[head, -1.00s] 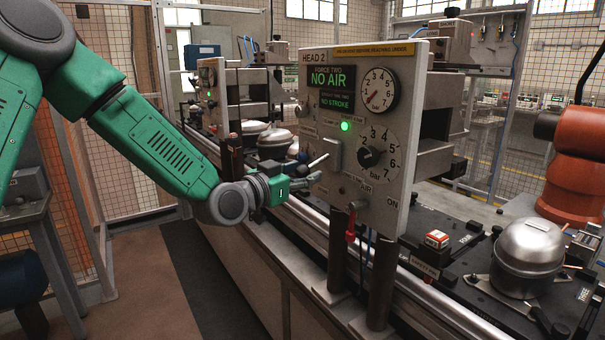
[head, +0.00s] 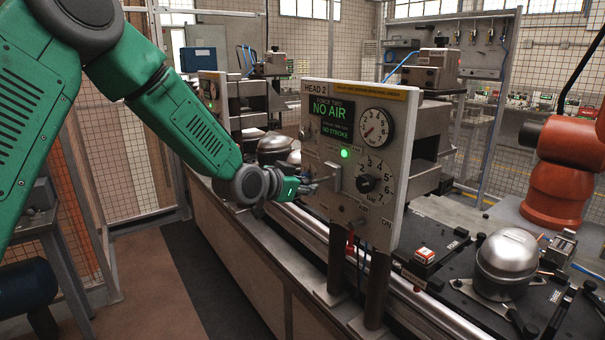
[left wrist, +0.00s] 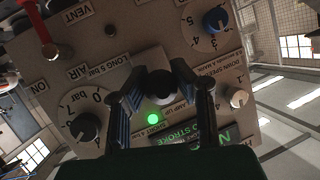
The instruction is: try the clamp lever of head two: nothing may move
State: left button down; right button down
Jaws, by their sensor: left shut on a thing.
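The head two panel (head: 345,210) faces me, labelled HEAD 2. Its display (head: 332,122) reads NO AIR and NO STROKE. The clamp lever (head: 333,176) sits on a pale plate left of the pressure knob. My left gripper (head: 310,186) is at the lever. In the left wrist view its two fingers (left wrist: 160,98) close around the lever's dark knob (left wrist: 160,84). The fingers cover part of the lever, so its exact angle is hard to tell. A green lamp (head: 346,154) is lit above it and also shows in the wrist view (left wrist: 153,119). My right gripper is out of view.
Dials (head: 374,128) and a pressure knob (head: 366,183) lie right of the lever. A red-handled valve (head: 350,240) hangs below the panel. A silver compressor (head: 506,262) stands on a pallet at right. An orange robot arm (head: 558,170) stands behind it.

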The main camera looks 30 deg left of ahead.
pick_arm(q)
jog(key=r+g+p, duration=0.1)
jog(key=p, duration=0.1)
jog(key=r+p, duration=0.1)
jog(key=r+g+p, duration=0.1)
jog(key=p, duration=0.1)
jog(key=shift+w+m+g+y+p, duration=0.25)
jog(key=shift+m+g+y+p, duration=0.05)
jog(key=shift+p, duration=0.05)
jog(key=shift+w+d+r+g+y+p, duration=0.1)
jog(key=shift+r+g+y+p, duration=0.1)
jog(key=shift+g+p, duration=0.3)
jog(key=shift+w+r+g+y+p, duration=0.1)
jog(key=shift+r+g+p, duration=0.05)
jog(key=shift+g+p, duration=0.3)
jog(key=c, duration=1.3)
grip_release()
jog(key=shift+o, duration=0.4)
jog(key=shift+w+f, duration=0.1)
